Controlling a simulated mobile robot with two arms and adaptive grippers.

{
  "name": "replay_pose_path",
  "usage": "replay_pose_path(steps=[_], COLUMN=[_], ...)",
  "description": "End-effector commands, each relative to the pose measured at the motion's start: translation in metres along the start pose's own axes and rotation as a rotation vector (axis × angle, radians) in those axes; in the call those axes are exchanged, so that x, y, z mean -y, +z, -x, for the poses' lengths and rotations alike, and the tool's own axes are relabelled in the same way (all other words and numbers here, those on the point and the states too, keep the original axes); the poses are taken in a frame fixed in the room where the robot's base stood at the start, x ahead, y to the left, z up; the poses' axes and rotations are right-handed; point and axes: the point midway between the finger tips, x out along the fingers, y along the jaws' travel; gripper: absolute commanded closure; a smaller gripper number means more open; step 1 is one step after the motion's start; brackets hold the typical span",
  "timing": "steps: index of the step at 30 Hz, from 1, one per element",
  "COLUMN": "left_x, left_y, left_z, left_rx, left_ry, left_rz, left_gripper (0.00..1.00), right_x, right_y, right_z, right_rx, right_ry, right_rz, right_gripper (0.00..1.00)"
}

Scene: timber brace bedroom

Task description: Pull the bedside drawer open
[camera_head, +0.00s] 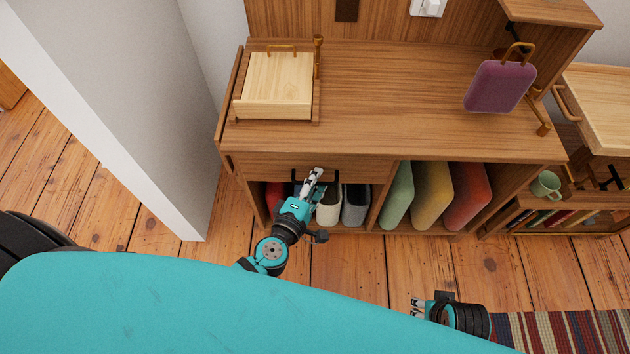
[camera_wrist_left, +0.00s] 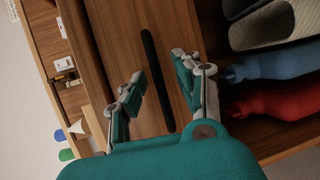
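The wooden drawer front (camera_head: 268,167) sits under the left part of the cabinet top and looks closed, flush with the cabinet. Its dark bar handle (camera_head: 296,176) is partly covered by my left gripper (camera_head: 315,176) in the head view. In the left wrist view the black handle (camera_wrist_left: 152,62) runs between the two spread fingers of my left gripper (camera_wrist_left: 159,72), with a gap visible on both sides. The left gripper is open and holds nothing. My right gripper (camera_head: 416,307) is low over the floor, away from the cabinet, its fingers apart and empty.
A pale wooden box (camera_head: 275,85) and a purple bag-like item (camera_head: 499,87) are on the cabinet top (camera_head: 400,85). A white wall (camera_head: 150,110) stands left. Floor in front is clear.

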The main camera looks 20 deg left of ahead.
Motion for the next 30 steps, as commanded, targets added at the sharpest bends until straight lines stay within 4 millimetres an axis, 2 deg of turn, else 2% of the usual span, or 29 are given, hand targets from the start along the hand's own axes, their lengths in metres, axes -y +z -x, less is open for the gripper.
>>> replay_pose_path(steps=[4,12,30], left_x=[0.0002,0.0002,-0.0002], left_y=[0.0,0.0,0.0005], left_z=[0.0002,0.0005,0.0019], left_rx=[0.0,0.0,-0.001], left_ry=[0.0,0.0,0.001], left_rz=[0.0,0.0,0.002], left_gripper=[0.68,1.0,1.0], right_x=[0.0001,0.0,0.0001], right_y=[0.0001,0.0005,0.003], right_z=[0.0001,0.0002,0.0005], right_rx=[0.001,0.001,0.005], right_ry=[0.0,0.0,0.0], right_rz=[0.0,-0.001,-0.001], right_gripper=[0.6,0.6,0.6])
